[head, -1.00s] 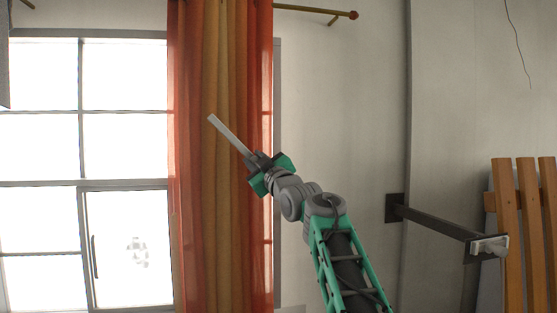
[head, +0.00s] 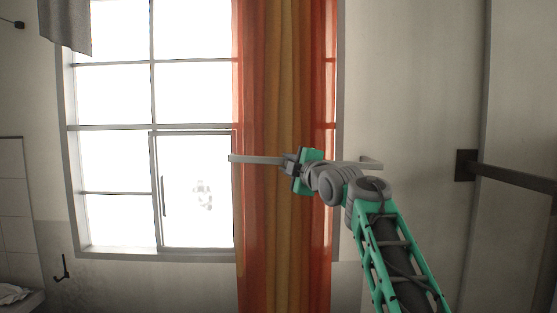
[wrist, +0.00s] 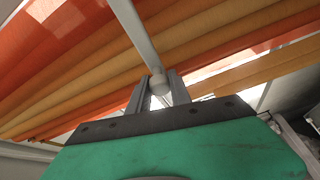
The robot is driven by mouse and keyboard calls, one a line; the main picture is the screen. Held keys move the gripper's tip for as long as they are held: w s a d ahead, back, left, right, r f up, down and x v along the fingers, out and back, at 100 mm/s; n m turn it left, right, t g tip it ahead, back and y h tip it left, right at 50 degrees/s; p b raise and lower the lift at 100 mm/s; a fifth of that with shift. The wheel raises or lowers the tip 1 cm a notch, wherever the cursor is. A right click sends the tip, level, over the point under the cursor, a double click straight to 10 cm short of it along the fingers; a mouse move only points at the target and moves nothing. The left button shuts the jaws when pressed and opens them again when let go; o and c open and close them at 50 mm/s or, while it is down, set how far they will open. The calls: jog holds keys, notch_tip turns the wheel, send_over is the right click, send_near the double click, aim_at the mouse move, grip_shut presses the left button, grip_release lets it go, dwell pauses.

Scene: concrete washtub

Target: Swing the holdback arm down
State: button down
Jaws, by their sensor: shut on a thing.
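The holdback arm shows as a slim pale grey bar (head: 255,160) in front of the orange and yellow curtain (head: 282,230). In the head view it lies nearly level, its free-looking end pointing left over the window. My gripper (head: 291,163) is shut on the bar's right part. In the wrist view the bar (wrist: 137,35) runs up and away, and its rounded end sits between my fingers (wrist: 160,88). A small grey bracket (head: 371,163) shows behind my wrist at the wall; whether it joins the bar is hidden.
The bright window (head: 190,100) is left of the curtain. A dark wall plate with a beam (head: 512,177) sticks out on the right. A black hook (head: 63,269) is on the wall at lower left. The wall between curtain and beam is mostly bare.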

jog(key=shift+f, duration=0.35)
jog(key=c, duration=1.2)
grip_release()
jog(key=b+v, duration=0.3)
jog(key=v, duration=0.4)
jog(key=shift+s+d, duration=0.15)
jog(key=shift+s, duration=0.25)
